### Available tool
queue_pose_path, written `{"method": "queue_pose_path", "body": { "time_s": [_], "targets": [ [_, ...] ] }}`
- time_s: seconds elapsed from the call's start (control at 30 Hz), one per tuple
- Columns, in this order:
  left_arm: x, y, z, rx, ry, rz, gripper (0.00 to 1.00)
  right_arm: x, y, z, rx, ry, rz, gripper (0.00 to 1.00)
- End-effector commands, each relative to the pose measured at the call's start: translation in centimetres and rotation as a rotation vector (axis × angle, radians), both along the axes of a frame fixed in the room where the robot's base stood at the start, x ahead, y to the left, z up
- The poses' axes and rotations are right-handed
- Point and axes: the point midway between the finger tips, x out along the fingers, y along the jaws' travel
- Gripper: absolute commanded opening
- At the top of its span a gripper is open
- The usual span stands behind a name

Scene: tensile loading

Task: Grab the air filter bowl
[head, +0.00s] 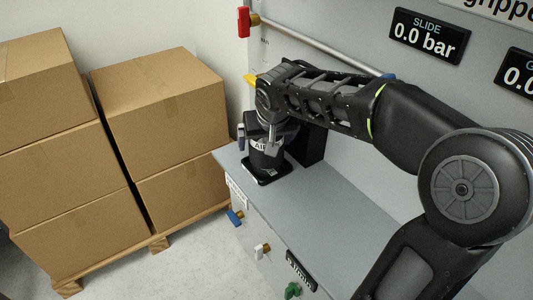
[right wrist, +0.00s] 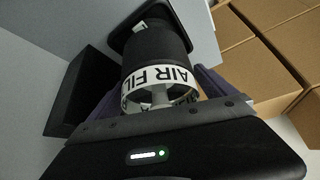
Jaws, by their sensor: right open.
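The air filter bowl (head: 266,158) is a dark cylinder with a white "AIR FIL..." label, upright on a black base at the far end of the grey bench. In the right wrist view the bowl (right wrist: 155,55) fills the upper middle, its label upside down and a pale stem inside the ring nearest me. My right gripper (head: 270,132) is over the bowl, partly hidden by its own wrist. In the wrist view my right gripper (right wrist: 157,90) is open, with dark purplish fingers on either side of the bowl. Contact cannot be told. My left gripper is not in view.
A black block (head: 308,145) stands right beside the filter. The grey bench top (head: 330,205) is clear towards me. A wall panel with a pipe (head: 320,48) and a red-handled valve (head: 244,22) rises behind. Cardboard boxes (head: 160,100) stand on a pallet at left.

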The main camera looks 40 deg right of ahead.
Motion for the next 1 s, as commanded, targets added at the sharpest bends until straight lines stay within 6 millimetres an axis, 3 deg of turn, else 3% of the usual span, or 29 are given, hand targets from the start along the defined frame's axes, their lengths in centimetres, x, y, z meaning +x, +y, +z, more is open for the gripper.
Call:
{"method": "queue_pose_path", "body": {
  "time_s": [0.43,1.0],
  "targets": [
    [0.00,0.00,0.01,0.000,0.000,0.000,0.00,-0.03,0.00,0.04,0.000,0.000,0.000,0.94],
    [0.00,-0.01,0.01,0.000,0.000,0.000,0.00,-0.03,0.00,0.03,0.000,0.000,0.000,0.48]
  ]
}}
